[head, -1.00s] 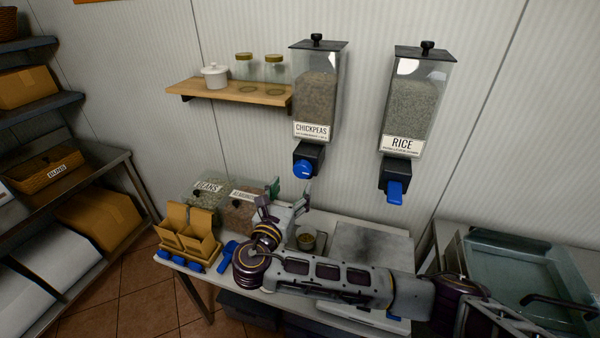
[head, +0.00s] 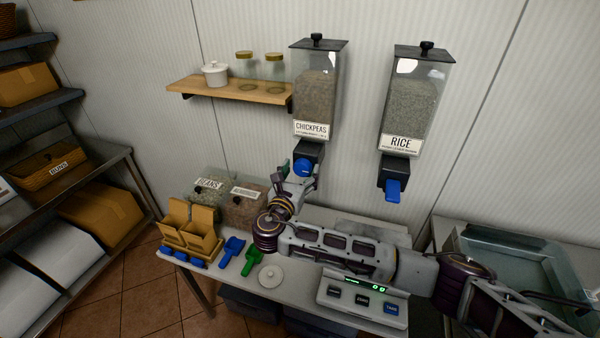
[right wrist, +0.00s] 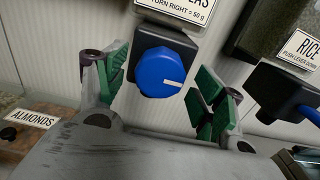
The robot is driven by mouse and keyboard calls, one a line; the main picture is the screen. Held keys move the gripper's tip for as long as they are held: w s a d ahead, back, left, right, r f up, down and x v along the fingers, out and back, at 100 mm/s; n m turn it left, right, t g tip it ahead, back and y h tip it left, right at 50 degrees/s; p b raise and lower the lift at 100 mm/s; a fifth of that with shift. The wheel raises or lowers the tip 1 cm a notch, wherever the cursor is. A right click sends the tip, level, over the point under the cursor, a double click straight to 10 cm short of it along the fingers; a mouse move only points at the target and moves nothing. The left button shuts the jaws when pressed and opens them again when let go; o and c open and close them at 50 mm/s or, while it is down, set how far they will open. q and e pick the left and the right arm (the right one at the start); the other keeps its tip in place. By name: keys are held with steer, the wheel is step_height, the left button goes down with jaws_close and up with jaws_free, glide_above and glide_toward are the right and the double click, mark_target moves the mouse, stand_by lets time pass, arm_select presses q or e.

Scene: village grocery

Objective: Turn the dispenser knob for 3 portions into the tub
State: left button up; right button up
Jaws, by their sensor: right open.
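The chickpeas dispenser (head: 315,100) hangs on the wall with its blue knob (head: 302,167) low on a black outlet. In the right wrist view the round knob (right wrist: 160,72) has a white mark pointing right. My right gripper (head: 298,178) is open at the knob. Its green-padded fingers (right wrist: 163,88) stand on either side of the knob, with a visible gap to each. A label above the knob reads "turn right = 50 g". I cannot make out the tub; my right arm covers the counter below the outlet. My left gripper is not in view.
The rice dispenser (head: 412,100) with a blue lever (head: 393,190) hangs to the right. A scale (head: 362,297), a white round lid (head: 270,276), a green scoop (head: 252,262) and a blue scoop (head: 232,250) lie along the counter front. Bins of beans and almonds stand behind.

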steer(key=c, duration=1)
steer(key=shift+m, duration=0.4)
